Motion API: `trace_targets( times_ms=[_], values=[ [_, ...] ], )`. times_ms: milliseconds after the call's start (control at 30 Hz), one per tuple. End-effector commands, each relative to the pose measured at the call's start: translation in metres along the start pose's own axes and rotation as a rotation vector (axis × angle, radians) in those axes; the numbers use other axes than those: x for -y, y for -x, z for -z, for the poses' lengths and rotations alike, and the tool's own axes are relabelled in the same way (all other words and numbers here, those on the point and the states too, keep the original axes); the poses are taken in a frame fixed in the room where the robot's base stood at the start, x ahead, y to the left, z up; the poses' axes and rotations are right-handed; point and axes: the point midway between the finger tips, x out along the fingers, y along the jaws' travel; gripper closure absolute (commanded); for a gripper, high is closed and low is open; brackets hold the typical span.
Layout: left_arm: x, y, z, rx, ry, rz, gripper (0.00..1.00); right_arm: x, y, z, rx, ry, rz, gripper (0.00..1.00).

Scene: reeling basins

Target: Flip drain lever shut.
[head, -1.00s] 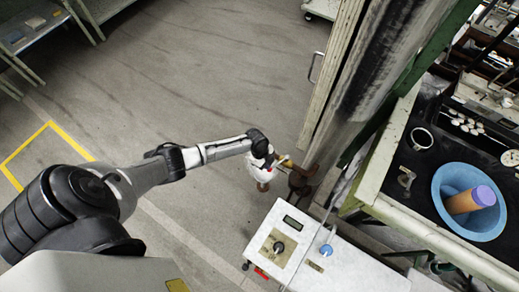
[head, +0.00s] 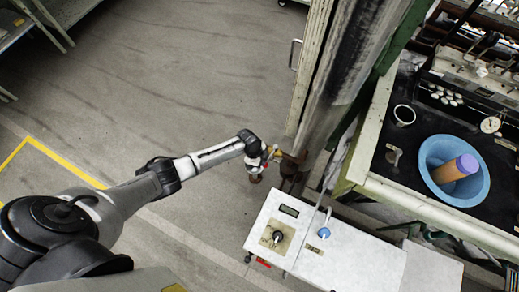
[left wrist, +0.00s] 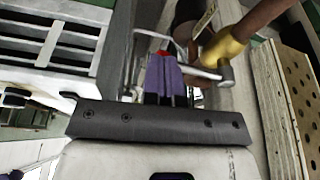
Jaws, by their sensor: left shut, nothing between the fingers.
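The brass drain valve (left wrist: 222,47) sits on a rusty brown pipe (left wrist: 262,18) in the left wrist view. A thin grey lever (left wrist: 200,72) runs from it across to the left, in front of my fingers. In the head view the brass piece (head: 272,152) is small, beside the rusty pipe (head: 292,166). My left gripper (left wrist: 165,75), with purple fingers, is shut and empty, close beside the lever; I cannot tell whether they touch. In the head view my left gripper (head: 265,158) is at the valve, its fingertips mostly hidden. My right gripper is not in view.
A white control cabinet (head: 350,254) with knobs stands just below the valve. A tall pillar (head: 345,75) rises behind it. To the right, a black bench top (head: 400,178) holds a blue basin (head: 474,192) with an orange cylinder (head: 452,170). The floor at left is clear.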

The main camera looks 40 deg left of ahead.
Motion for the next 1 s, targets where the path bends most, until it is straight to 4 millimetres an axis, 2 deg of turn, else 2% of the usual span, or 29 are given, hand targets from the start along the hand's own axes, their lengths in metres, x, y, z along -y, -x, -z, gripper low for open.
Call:
trace_targets(
  times_ms=[267, 467, 533, 800, 1000],
  values=[
    [-0.002, 0.000, -0.004, 0.003, 0.000, -0.003, 1.00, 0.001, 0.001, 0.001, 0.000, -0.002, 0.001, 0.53],
    [0.000, 0.014, -0.026, 0.004, 0.000, -0.002, 1.00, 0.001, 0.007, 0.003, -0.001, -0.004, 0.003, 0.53],
    [0.002, 0.022, -0.038, 0.005, 0.000, 0.000, 1.00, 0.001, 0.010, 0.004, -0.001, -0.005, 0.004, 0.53],
    [0.002, 0.077, -0.035, 0.001, -0.004, 0.002, 1.00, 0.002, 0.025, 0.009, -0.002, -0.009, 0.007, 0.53],
    [0.001, 0.103, -0.035, 0.001, -0.003, 0.000, 1.00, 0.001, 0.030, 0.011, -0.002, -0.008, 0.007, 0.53]
  ],
)
